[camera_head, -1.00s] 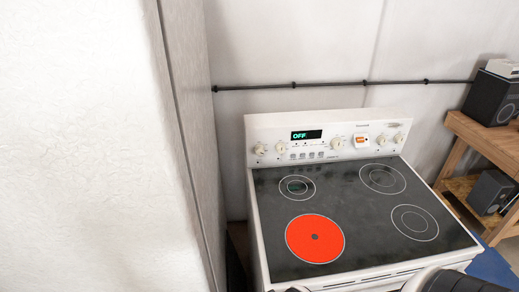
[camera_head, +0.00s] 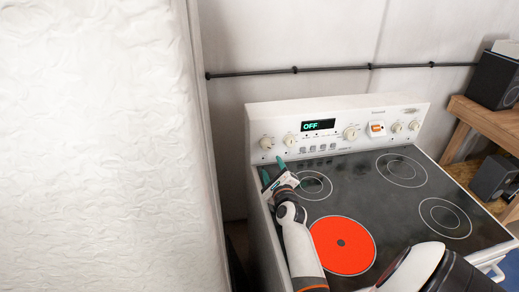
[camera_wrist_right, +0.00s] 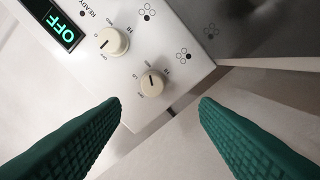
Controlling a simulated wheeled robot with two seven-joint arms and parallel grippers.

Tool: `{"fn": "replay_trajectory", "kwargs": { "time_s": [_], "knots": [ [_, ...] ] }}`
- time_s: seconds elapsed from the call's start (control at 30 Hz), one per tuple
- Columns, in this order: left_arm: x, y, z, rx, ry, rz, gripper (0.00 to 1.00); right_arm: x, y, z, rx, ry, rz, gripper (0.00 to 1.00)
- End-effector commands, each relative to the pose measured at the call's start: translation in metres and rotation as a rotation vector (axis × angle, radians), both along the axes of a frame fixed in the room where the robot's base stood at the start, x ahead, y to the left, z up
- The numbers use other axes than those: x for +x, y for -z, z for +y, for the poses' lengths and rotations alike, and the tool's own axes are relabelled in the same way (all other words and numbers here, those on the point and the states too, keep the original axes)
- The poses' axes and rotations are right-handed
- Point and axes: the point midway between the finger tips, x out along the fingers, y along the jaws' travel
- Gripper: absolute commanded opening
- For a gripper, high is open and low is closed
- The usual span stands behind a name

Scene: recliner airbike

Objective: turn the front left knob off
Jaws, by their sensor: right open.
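The stove (camera_head: 360,175) has a white back panel with knobs. The front left burner (camera_head: 342,245) glows red. Two cream knobs sit at the panel's left end: an outer knob (camera_head: 266,143) and an inner knob (camera_head: 291,140). The right wrist view shows the outer knob (camera_wrist_right: 152,83) and inner knob (camera_wrist_right: 113,41) close up, each with a dark pointer line. I cannot tell from the icons which serves the front left burner. My right gripper (camera_head: 273,170) is open and empty, just in front of and below the outer knob, apart from it. My left gripper is not in view.
A green display (camera_head: 318,125) reads OFF. More knobs (camera_head: 398,127) and an orange switch (camera_head: 376,128) are at the panel's right. A white wall (camera_head: 95,150) stands close on the left. A wooden table (camera_head: 480,122) with a black speaker (camera_head: 495,78) is at the right.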

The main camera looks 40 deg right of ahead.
Motion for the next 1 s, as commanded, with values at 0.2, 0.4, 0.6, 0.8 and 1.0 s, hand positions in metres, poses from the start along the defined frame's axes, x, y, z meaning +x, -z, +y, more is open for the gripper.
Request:
{"fn": "replay_trajectory", "kwargs": {
  "time_s": [0.2,0.4,0.6,0.8,1.0],
  "knots": [
    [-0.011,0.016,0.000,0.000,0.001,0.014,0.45,0.025,0.002,-0.017,0.013,0.011,-0.019,0.55],
    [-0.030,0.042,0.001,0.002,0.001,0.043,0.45,0.061,0.004,-0.037,0.013,0.010,-0.018,0.55],
    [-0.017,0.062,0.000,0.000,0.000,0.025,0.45,0.089,0.004,-0.052,0.010,0.009,-0.015,0.55],
    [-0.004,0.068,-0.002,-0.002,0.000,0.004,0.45,0.102,0.002,-0.059,0.011,0.008,-0.013,0.55],
    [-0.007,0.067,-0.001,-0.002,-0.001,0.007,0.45,0.103,0.000,-0.059,0.011,0.008,-0.012,0.55]
  ]
}}
